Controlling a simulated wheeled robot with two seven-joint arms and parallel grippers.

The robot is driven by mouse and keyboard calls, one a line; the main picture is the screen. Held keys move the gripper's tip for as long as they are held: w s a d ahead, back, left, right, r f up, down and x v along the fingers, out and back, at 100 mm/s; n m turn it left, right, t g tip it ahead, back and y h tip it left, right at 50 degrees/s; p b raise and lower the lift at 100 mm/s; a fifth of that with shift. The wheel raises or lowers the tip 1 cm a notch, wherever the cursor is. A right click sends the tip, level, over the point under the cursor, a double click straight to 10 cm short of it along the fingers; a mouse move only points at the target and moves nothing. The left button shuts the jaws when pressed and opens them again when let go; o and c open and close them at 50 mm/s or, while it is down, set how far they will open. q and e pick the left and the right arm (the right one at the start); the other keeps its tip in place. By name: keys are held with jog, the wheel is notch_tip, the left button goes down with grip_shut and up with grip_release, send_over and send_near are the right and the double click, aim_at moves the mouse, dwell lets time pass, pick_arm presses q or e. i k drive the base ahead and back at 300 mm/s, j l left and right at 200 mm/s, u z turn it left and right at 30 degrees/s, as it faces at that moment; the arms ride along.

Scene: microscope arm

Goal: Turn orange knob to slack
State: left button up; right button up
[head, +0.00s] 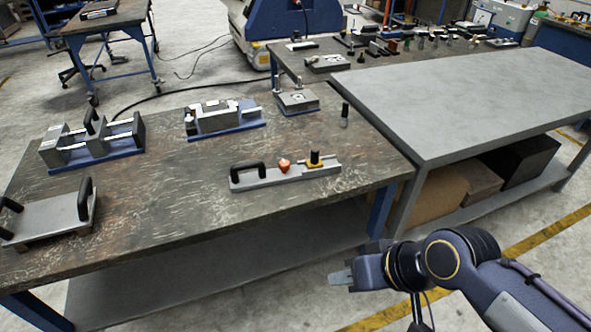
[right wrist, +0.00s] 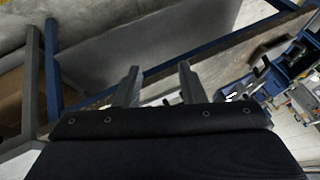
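The orange knob (head: 284,164) stands on a long grey metal fixture (head: 283,178) near the front right of the worn dark table. My right gripper (head: 340,278) is in front of the table, low and to the right, well apart from the knob. In the right wrist view its two fingers (right wrist: 158,85) stand apart with nothing between them. My left gripper is in neither view.
The worn table (head: 200,215) also bears a flat plate with black handles (head: 50,218), blue-based fixtures (head: 92,143) and a small dark upright piece (head: 344,115). A grey table (head: 450,95) adjoins at right, with boxes beneath. The table surface around the knob's fixture is clear.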

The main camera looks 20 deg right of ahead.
aim_at(283, 165)
jog(key=i+l+u, duration=0.45)
jog(key=i+l, duration=0.25)
jog(key=i, duration=0.05)
